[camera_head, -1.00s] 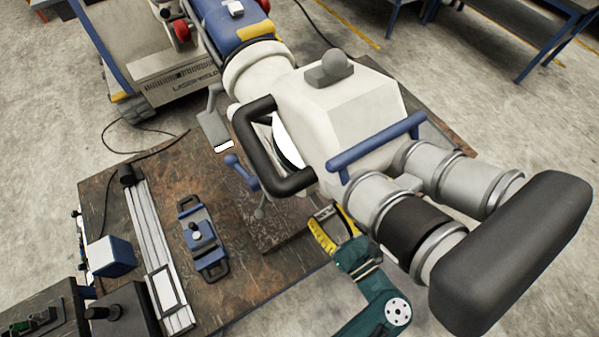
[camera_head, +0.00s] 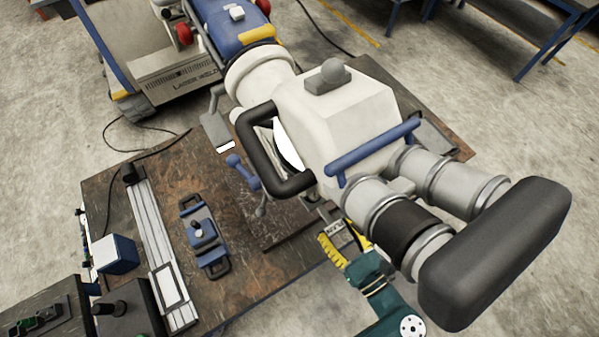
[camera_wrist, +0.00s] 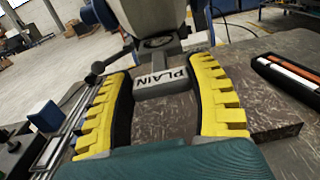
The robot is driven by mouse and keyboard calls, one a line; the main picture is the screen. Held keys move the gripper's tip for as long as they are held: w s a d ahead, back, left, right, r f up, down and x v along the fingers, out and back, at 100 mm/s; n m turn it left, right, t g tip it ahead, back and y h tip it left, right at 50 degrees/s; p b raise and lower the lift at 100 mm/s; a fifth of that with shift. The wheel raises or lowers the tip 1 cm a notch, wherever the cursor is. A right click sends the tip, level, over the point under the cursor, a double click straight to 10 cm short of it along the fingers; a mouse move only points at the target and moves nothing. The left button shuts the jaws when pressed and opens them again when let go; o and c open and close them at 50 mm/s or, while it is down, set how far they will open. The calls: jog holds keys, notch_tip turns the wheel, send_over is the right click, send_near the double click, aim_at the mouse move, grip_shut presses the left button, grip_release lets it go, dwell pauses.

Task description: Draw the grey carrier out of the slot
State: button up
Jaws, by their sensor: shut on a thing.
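The grey carrier (camera_wrist: 165,84), with a white label reading PLAIN, sits between the yellow fingers of my gripper (camera_wrist: 162,72) in the wrist view. My gripper is shut on it. The grey microscope body (camera_wrist: 150,14) is just behind the carrier. The slot is hidden, and I cannot tell how much of the carrier is still inside it. In the head view my gripper (camera_head: 343,243) is below the white microscope head (camera_head: 345,120), beside the eyepieces. Only a small part of the carrier shows there.
A blue plate with handles (camera_head: 203,236) and a long metal rail (camera_head: 150,240) lie on the brown table (camera_head: 245,285). The large black eyepiece block (camera_head: 495,255) overhangs my arm. A black tray with coloured strips (camera_wrist: 290,72) is at right in the wrist view.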

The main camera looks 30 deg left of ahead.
jog(key=shift+v, duration=1.05)
